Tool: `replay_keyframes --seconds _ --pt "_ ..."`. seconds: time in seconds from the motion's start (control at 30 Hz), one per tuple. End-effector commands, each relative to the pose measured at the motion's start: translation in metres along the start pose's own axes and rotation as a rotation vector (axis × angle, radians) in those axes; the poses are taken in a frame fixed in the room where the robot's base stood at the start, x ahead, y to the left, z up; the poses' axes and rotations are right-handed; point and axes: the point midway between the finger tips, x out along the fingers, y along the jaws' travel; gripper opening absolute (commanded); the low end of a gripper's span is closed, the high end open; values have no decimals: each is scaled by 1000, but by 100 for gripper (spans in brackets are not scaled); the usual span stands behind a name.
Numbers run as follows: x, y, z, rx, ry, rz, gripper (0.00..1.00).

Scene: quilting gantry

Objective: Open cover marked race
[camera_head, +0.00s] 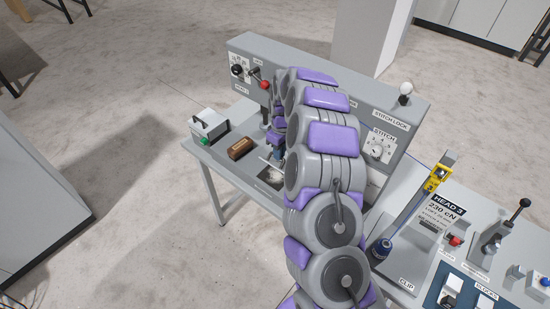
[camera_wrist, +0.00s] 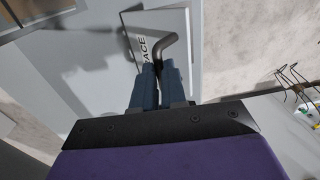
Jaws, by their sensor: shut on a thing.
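The cover (camera_wrist: 176,22) shows in the wrist view as a pale plate with dark lettering. I can read "ACE"; the letter before it is hidden or unclear. A dark bent handle (camera_wrist: 172,52) stands at the cover. My gripper (camera_wrist: 155,72) has its two blue-grey fingers close together on the handle's lower end. In the head view my gripper (camera_head: 276,152) is low over the grey bench, partly hidden by my arm. A small pale plate beside a dark patch shows below it there; its lettering is too small to read, and I cannot tell how far it is raised.
A brown block (camera_head: 240,148) and a grey box with a green button (camera_head: 209,126) sit left of my gripper on the bench. The upright grey panel (camera_head: 300,62) with knobs stands behind.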

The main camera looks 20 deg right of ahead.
Motion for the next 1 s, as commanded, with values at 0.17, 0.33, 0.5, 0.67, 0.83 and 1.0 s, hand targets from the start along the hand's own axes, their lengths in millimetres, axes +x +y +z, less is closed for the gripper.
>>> replay_keyframes --seconds 0.17,0.33,0.5,0.67,0.83,1.0 --pt "2 11 4 2 -7 0 0" --pt "2 14 4 3 -8 -2 0" --pt "2 15 5 2 -9 -3 0" --pt "2 14 6 2 -11 -4 0" --pt "2 14 6 2 -11 -5 18" --pt "0 12 5 1 -8 -3 34"
